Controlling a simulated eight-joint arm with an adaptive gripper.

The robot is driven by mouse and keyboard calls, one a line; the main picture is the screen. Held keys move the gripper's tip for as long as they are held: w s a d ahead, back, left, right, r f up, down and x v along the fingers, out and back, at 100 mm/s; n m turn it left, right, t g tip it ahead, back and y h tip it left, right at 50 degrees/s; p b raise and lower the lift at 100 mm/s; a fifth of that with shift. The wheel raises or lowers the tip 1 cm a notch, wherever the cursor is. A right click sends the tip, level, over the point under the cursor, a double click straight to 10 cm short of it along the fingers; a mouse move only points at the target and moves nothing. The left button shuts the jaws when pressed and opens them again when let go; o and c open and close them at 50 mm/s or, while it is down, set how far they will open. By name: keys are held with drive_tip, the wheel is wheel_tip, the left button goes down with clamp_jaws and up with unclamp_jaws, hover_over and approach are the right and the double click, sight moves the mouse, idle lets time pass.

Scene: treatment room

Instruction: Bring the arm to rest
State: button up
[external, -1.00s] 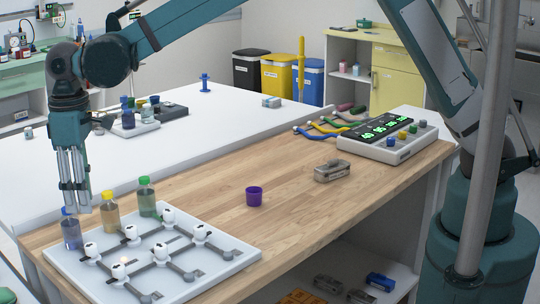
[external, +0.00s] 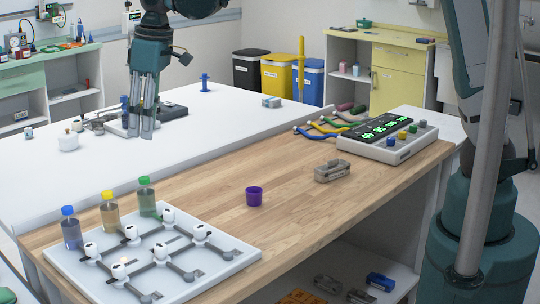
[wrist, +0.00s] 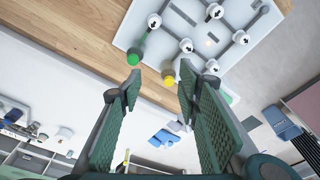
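My gripper (external: 143,133) hangs fingers-down over the white table in the external view, behind the bottles and apart from them. In the wrist view its fingers (wrist: 159,78) are spread with nothing held between them. The blue-capped bottle (external: 71,230), the yellow-capped bottle (external: 111,212) and the green-capped bottle (external: 147,200) stand upright in a row along the white tray's (external: 200,293) back left edge. I cannot make out the blue cap there.
A purple cup (external: 254,197) and a grey metal piece (external: 332,172) stand on the wooden top (external: 290,205). A console (external: 388,140) with green displays stands at its far right. Small containers (external: 172,111) stand behind my gripper. The white table's (external: 235,118) middle is clear.

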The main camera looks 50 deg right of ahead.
drive_tip(key=s+d+r+m+t, duration=0.1)
drive_tip(key=s+d+r, duration=0.15)
drive_tip(key=d, duration=0.65)
drive_tip(key=s+d+r+m+t, duration=0.15)
drive_tip(key=s+d, duration=0.25)
drive_tip(key=d, duration=0.4)
drive_tip(key=s+d+r+m, duration=0.1)
drive_tip(key=s+d+r, duration=0.15)
drive_tip(key=d, duration=0.65)
drive_tip(key=s+d+f+m+t, duration=0.1)
drive_tip(key=s+d+f, duration=0.2)
drive_tip(key=s+d, duration=0.5)
drive_tip(key=s+d+f+m+t+h, duration=0.1)
drive_tip(key=s+d+f+m+t, duration=0.1)
drive_tip(key=s+d, duration=0.7)
drive_tip(key=shift+d+f, duration=0.5)
drive_tip(key=shift+d, duration=0.35)
drive_tip(key=shift+w, duration=0.1)
drive_tip(key=shift+c, duration=0.2)
idle(0.9)
